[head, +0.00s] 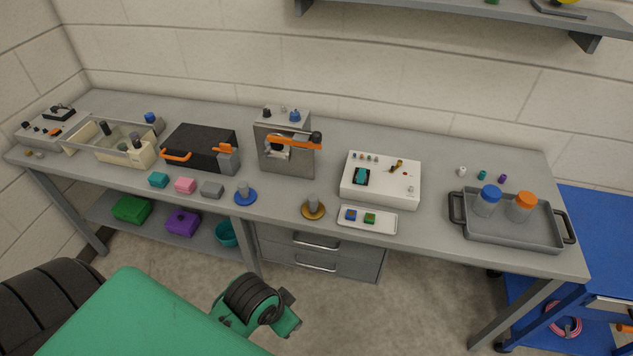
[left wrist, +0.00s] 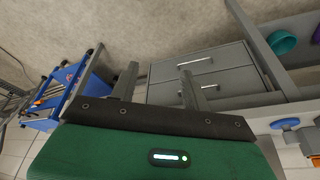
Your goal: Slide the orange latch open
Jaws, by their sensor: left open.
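Orange parts show in several places in the head view, and I cannot tell for sure which is the latch. An orange lever (head: 290,143) with a black knob lies across the front of the upright steel box (head: 300,165) at the back middle of the bench. An orange handle (head: 176,156) is on the front of the black case (head: 197,140) to its left. My left gripper (left wrist: 158,70) shows in the left wrist view with its two grey fingers apart and nothing between them. It is away from both orange parts. My right gripper is in neither view.
The bench (head: 440,235) also holds a white instrument box (head: 382,190), a small white tray (head: 367,229), a grey tray (head: 510,236) with two capped jars, and small blocks along the front. Drawers (left wrist: 205,75) are beneath, and a blue cart (head: 605,225) stands right.

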